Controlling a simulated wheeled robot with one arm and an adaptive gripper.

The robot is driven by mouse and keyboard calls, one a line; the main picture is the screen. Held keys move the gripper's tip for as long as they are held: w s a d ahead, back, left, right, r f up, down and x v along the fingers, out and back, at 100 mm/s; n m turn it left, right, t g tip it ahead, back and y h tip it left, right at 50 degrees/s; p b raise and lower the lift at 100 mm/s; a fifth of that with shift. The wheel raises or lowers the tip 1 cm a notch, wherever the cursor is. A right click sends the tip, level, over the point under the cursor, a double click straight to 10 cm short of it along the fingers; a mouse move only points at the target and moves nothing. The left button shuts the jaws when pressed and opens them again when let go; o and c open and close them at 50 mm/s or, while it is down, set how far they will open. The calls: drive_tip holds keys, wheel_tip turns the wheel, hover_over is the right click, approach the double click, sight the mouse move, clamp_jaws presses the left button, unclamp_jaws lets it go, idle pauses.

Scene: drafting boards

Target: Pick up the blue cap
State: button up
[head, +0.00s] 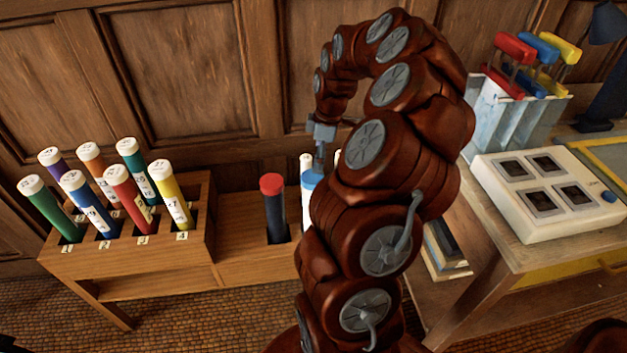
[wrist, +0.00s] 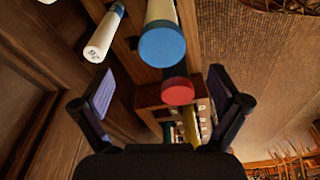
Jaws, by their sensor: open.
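The blue cap (wrist: 162,46) sits on the end of a pale tube, seen face-on at the top middle of the wrist view. In the head view the blue cap (head: 311,181) shows beside my arm, which hides much of its tube. My gripper (wrist: 161,80) is open and empty, with a finger on each side of the wrist picture. The cap appears ahead of the fingers, near the middle of the gap. In the head view my gripper (head: 320,150) points down just above the cap.
A red-capped dark tube (head: 273,205) stands left of the blue cap; a white-ended tube (wrist: 102,36) is close by. A wooden rack (head: 130,257) holds several coloured tubes at left. A white box with four panels (head: 548,220) sits on the desk at right.

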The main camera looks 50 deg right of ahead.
sight(313, 177)
drive_tip(key=shift+w+a+f, duration=0.15)
drive_tip(key=shift+a+f, duration=0.05)
drive_tip(key=shift+f, duration=0.95)
drive_tip(key=shift+w+a+f, duration=0.15)
drive_tip(key=shift+a+f, duration=0.05)
drive_tip(key=shift+f, duration=0.95)
drive_tip(key=shift+w+a+f, duration=0.15)
drive_tip(key=shift+a+f, duration=0.05)
drive_tip(key=shift+f, duration=0.95)
drive_tip(key=c, duration=0.9)
drive_tip(key=shift+r, duration=0.15)
